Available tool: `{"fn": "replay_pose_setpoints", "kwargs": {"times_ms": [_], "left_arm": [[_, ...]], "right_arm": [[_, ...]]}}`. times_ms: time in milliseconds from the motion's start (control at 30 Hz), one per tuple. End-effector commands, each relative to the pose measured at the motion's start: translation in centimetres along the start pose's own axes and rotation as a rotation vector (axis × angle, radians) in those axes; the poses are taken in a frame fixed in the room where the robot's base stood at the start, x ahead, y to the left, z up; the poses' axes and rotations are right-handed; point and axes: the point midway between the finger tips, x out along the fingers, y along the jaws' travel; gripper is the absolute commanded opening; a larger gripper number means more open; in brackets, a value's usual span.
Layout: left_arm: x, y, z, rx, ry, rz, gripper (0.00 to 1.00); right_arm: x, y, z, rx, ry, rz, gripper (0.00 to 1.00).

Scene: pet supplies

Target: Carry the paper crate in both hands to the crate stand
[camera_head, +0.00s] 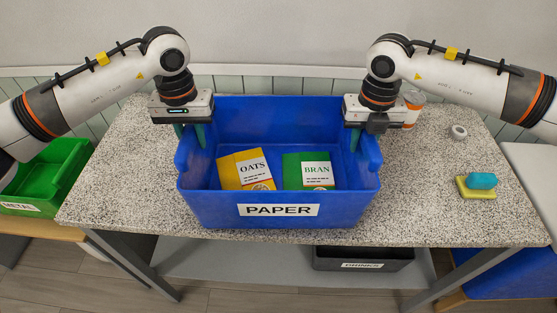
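The blue paper crate (225,208), labelled PAPER, sits on the speckled table top. It holds a yellow OATS box (232,172) and a green BRAN box (293,174). My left gripper (191,131) points down at the crate's left side wall, with one teal finger inside the crate and another outside. The fingers stand apart. My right gripper (364,133) points down at the right side wall. Its inner finger is inside the crate, set off from the wall; its outer finger is mostly hidden. The crate stand cannot be made out for certain.
A green crate (62,160) stands at the left, lower than the table (125,182). A grey DRINKS crate (335,257) is on the shelf below. An orange-white jar (413,108), a white ring (458,132) and a teal-yellow item (480,183) are right of the crate.

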Motion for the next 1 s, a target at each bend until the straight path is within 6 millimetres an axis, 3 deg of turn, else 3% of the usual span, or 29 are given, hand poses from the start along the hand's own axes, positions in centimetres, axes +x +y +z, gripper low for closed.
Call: {"fn": "replay_pose_setpoints", "kwargs": {"times_ms": [33,167,667,1000], "left_arm": [[0.0,0.0,0.0,0.000,0.000,0.000,0.18],[0.0,0.0,0.0,0.000,0.000,0.000,0.00],[-0.5,0.0,0.0,0.000,-0.002,0.000,0.00],[-3.3,0.0,0.0,0.000,-0.001,0.000,0.00]], "right_arm": [[0.0,0.0,0.0,0.000,0.000,0.000,0.18],[0.0,0.0,0.0,0.000,0.000,0.000,0.00],[-0.6,0.0,-0.1,0.000,0.003,-0.001,0.00],[-3.3,0.0,-0.1,0.001,0.003,-0.001,0.00]]}}
